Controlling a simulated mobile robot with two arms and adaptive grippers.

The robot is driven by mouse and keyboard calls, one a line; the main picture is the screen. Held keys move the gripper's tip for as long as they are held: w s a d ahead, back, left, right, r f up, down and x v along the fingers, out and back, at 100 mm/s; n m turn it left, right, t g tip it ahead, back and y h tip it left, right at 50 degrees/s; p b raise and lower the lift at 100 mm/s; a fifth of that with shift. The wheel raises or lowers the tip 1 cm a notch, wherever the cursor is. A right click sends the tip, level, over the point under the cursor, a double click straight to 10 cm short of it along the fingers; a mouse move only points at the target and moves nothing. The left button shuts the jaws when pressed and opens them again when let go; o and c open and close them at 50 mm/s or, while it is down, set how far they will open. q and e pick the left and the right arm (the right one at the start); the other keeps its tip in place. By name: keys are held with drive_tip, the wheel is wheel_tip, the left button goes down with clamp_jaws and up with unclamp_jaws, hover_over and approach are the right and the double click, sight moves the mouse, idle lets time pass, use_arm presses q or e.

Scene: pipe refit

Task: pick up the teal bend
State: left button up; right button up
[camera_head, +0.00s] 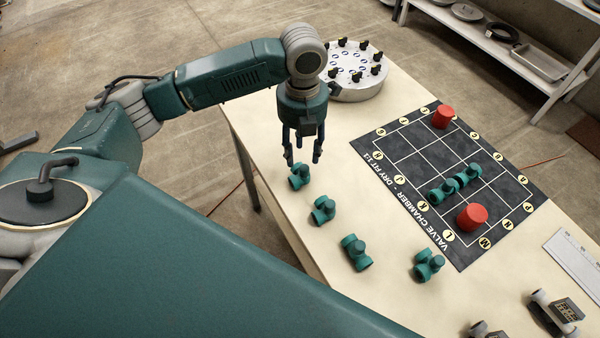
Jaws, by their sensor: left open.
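My left gripper (303,156) hangs pointing down, open and empty, over the table's left part. Just below its fingertips in the picture is a small teal pipe fitting (299,177), apparently apart from the fingers. Other teal fittings form a row towards the front: one (322,210), another (356,253), and one farther right (429,265). They are small and look alike, so I cannot tell for sure which is the bend. Teal fittings (455,183) also lie on the dark gridded mat (405,167). My right gripper is not in view.
Red cylinders (442,116) and (472,217) stand on the mat. A round white tray (355,90) with black-topped pieces is behind the gripper. Grey-and-black items (554,311) and a white ruler-like plate (577,256) lie at the right. Bare tabletop (376,207) separates fittings and mat.

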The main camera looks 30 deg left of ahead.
sight(305, 166)
use_arm(q)
drive_tip(key=shift+f, duration=0.3)
drive_tip(key=f, duration=0.1)
drive_tip(key=f+p, duration=0.1)
drive_tip(key=f, duration=0.2)
drive_tip(key=shift+s+d+f, duration=0.1)
drive_tip(key=shift+d+f, duration=0.1)
drive_tip(key=shift+d, duration=0.2)
drive_tip(key=shift+f, duration=0.35)
drive_tip(key=shift+c, duration=0.8)
clamp_jaws()
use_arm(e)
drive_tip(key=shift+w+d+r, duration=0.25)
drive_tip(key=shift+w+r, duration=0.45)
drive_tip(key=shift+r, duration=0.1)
